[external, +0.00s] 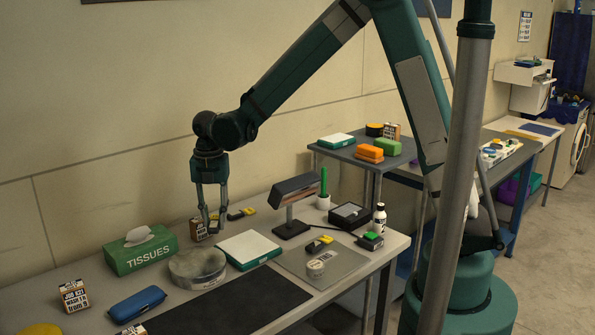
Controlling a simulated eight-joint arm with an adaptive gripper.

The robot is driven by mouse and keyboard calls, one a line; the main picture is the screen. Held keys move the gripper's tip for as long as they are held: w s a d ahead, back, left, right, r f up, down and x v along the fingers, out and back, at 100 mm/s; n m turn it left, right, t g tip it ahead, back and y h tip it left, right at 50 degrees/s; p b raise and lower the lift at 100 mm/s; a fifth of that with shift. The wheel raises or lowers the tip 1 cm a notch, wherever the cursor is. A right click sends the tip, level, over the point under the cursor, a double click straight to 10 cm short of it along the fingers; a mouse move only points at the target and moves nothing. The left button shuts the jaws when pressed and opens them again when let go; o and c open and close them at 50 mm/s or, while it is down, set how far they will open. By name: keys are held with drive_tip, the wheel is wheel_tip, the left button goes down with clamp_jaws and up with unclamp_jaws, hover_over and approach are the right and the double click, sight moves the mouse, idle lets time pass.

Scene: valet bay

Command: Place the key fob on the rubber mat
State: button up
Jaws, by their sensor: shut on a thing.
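My gripper (214,229) points straight down over the table, just behind the round grey lidded tin. Its fingers are close together at the tips on a small thing, too small and hidden to make out clearly; I cannot tell for sure that it is the key fob. A flat black mat (235,308), which looks like the rubber mat, lies at the front of the table with its surface bare. Small black-and-yellow items lie right of my gripper (241,214) and on a grey sheet (318,245); I cannot tell what they are.
A green tissue box (140,250), round tin (198,268), white-topped green box (249,249) and labelled box (199,229) surround my gripper. A blue case (137,304) lies left of the mat. A black lamp-like stand (292,226) rises to the right.

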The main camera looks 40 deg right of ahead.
drive_tip(key=s+a+n, duration=0.1)
drive_tip(key=s+a, duration=0.3)
drive_tip(key=s+a+n, duration=0.1)
drive_tip(key=s+a, duration=0.3)
drive_tip(key=s+a+n, duration=0.2)
drive_tip(key=s+a, duration=0.2)
drive_tip(key=shift+s+a, duration=0.15)
drive_tip(key=shift+s, duration=0.1)
drive_tip(key=s+a+n, duration=0.4)
drive_tip(key=s+a, duration=0.3)
drive_tip(key=s, duration=0.6)
drive_tip(key=shift+a, duration=0.2)
drive_tip(key=shift+f, duration=0.2)
hover_over(212, 317)
drive_tip(key=shift+d+f, duration=0.1)
drive_tip(key=shift+f, duration=2.7)
drive_tip(key=shift+f, duration=0.1)
drive_tip(key=shift+f, duration=2)
drive_tip(key=shift+f+b, duration=0.15)
drive_tip(key=shift+b, duration=0.3)
drive_tip(key=o, duration=0.9)
